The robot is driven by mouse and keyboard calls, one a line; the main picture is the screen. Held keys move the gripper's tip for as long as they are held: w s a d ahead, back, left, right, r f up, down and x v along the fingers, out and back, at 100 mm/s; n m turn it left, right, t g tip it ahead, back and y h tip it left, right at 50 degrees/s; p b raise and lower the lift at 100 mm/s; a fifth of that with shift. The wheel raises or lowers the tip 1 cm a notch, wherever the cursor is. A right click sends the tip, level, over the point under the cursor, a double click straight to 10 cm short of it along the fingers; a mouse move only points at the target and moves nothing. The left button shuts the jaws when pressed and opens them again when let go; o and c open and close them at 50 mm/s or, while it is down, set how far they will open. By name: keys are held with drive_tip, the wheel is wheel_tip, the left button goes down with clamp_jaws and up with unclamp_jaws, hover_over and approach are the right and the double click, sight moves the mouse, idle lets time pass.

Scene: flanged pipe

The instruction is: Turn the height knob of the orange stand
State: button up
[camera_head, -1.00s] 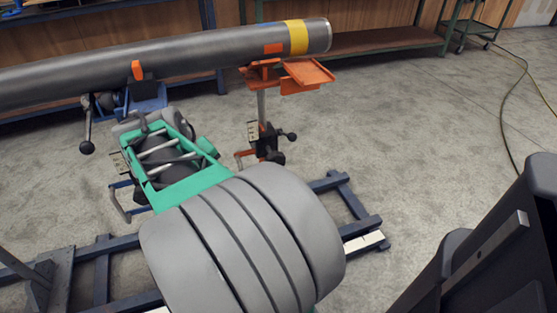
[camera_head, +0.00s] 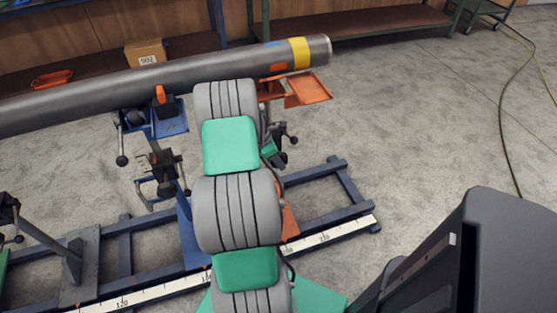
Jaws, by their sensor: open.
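The orange stand (camera_head: 308,88) stands under the right end of the grey pipe (camera_head: 170,80), and its orange tray juts out to the right. A black knob (camera_head: 292,138) with a short handle shows on the stand's post, just right of my arm. My arm rises from the bottom middle and covers most of the post and the stand's lower part. My gripper is hidden behind my own arm links, so its jaws and its distance to the knob cannot be seen.
A blue stand (camera_head: 170,122) with black handles supports the pipe to the left. A blue floor frame with a white scale strip (camera_head: 335,228) crosses below. A dark box-like shape fills the lower right. A workbench with a cardboard box (camera_head: 145,52) stands behind. Floor right of the stand is clear.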

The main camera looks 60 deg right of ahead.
drive_tip(key=shift+s+d+f, duration=0.2)
drive_tip(key=shift+f, duration=0.4)
drive_tip(key=shift+c, duration=0.5)
clamp_jaws()
